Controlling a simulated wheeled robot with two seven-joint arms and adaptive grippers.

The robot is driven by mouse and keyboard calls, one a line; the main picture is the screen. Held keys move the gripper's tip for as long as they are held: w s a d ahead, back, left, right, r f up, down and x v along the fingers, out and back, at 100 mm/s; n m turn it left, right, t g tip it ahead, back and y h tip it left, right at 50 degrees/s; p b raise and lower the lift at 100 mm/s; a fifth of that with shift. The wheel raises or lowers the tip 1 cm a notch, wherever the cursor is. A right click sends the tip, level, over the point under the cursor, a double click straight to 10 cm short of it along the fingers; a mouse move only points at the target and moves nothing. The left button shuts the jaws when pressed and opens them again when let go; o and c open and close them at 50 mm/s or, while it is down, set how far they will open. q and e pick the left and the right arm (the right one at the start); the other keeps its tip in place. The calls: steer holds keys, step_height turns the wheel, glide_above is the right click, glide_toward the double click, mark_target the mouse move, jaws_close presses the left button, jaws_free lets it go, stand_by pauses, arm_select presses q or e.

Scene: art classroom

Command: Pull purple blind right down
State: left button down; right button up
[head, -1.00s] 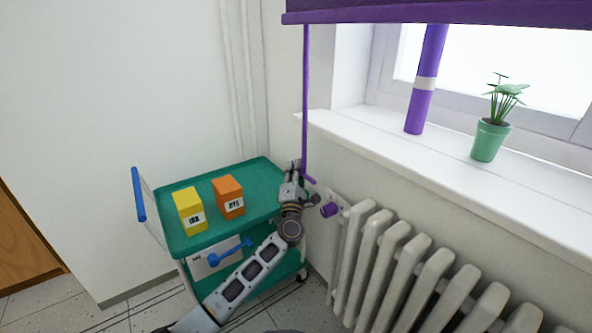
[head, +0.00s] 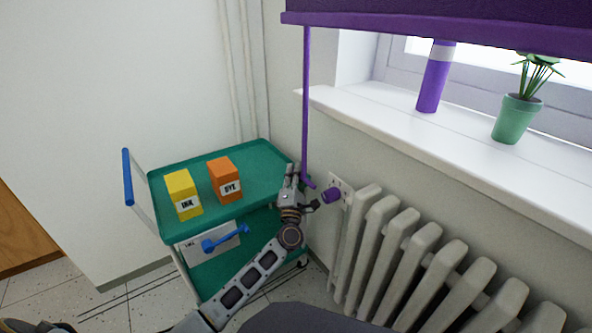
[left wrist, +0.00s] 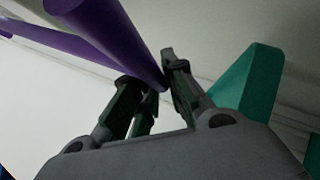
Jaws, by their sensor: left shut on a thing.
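The purple blind (head: 455,18) hangs across the top right of the head view, its lower bar in front of the upper window. A thin purple pull rod (head: 306,95) hangs straight down from the bar's left end and ends in a short crosspiece. My left gripper (head: 291,172) is at the rod's lower end, shut on it. In the left wrist view, the purple rod (left wrist: 125,40) runs down between the fingers of my left gripper (left wrist: 158,84). The exact contact is partly hidden. My right gripper is not in view.
A green trolley (head: 262,160) with a yellow ink box (head: 183,195) and orange dye box (head: 225,181) stands beside my left arm. A white radiator (head: 408,255) and purple knob (head: 332,195) are to the right. A potted plant (head: 515,118) and purple tube (head: 434,85) stand on the sill.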

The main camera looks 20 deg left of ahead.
arm_select(q)
steer(key=shift+f, duration=0.6)
steer(key=c, duration=1.5)
jaws_free()
steer(key=shift+o, duration=0.2)
steer(key=v, duration=1.2)
steer(key=shift+d+r, duration=0.1)
